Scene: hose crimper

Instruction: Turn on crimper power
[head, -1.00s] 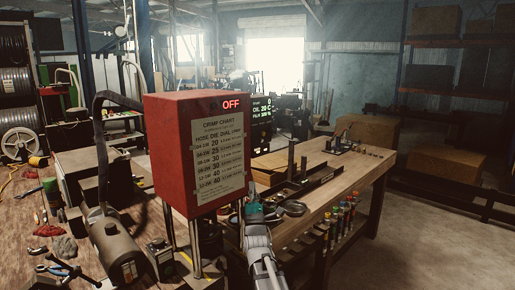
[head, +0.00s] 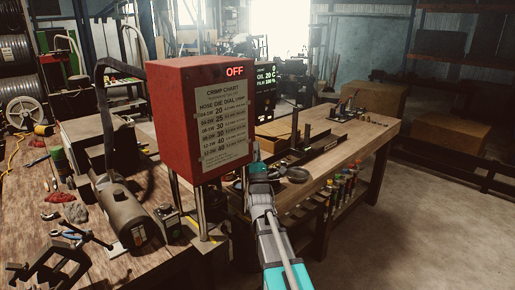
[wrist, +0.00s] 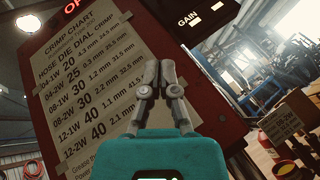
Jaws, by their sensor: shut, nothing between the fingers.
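The crimper (head: 183,118) is a red box on metal posts, with a white crimp chart (head: 224,125) on its front. A red OFF readout (head: 235,71) is lit at its top. My gripper (wrist: 160,65) is shut and empty, its fingertips in front of the chart's right side in the wrist view. In the head view my gripper's tip is small and partly hidden near the box's lower right edge. The wrist view shows the chart (wrist: 90,90) large and tilted, with the readout (wrist: 72,7) cut off at the top. I cannot make out a power switch.
A dark display (head: 265,90) with green and white text stands beside the box. A panel marked GAIN (wrist: 190,20) and a lit round lamp (wrist: 27,24) show in the wrist view. A wooden bench (head: 345,150) with metal parts extends right. Open floor (head: 410,220) lies at lower right.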

